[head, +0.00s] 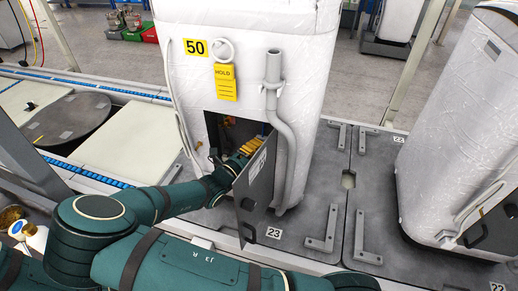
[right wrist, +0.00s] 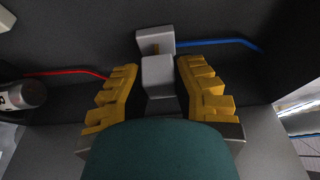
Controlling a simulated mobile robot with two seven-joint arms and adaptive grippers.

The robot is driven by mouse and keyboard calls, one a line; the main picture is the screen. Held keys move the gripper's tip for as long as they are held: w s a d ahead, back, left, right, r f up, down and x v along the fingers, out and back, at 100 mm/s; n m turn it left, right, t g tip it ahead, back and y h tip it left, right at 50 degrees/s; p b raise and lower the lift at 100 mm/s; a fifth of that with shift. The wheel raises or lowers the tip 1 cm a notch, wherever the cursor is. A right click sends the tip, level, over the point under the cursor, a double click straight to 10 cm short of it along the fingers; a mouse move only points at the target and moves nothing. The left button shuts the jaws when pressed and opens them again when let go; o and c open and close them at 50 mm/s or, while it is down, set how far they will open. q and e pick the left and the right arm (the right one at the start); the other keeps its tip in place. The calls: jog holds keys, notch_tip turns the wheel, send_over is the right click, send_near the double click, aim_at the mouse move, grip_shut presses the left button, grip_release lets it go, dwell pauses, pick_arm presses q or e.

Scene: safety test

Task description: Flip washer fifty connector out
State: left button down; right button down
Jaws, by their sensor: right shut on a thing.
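Washer fifty (head: 290,120) is a white wrapped machine with a yellow "50" label (head: 195,47). Its low front compartment is open, and the grey door (head: 262,185) stands swung outward. My right gripper (head: 252,147) reaches into this opening, partly hidden by the door. In the right wrist view its yellow ridged fingers (right wrist: 155,75) are shut on a grey block-shaped connector (right wrist: 158,72). A second grey block (right wrist: 155,40) sits just beyond it, with a blue cable (right wrist: 215,43) running right. Whether the two blocks are joined, I cannot tell. My left gripper is not in view.
A red cable (right wrist: 70,74) leads from a dark cylinder (right wrist: 22,95) at the compartment's left. A grey pipe (head: 284,125) runs down the washer's front, close to the door. A yellow "HOLD" tag (head: 224,83) hangs above the opening. Another wrapped machine (head: 465,130) stands at right.

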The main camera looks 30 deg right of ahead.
jog(key=c, duration=0.7)
grip_release()
jog(key=shift+s, duration=0.1)
jog(key=shift+a, duration=0.1)
jog(key=v, duration=1.2)
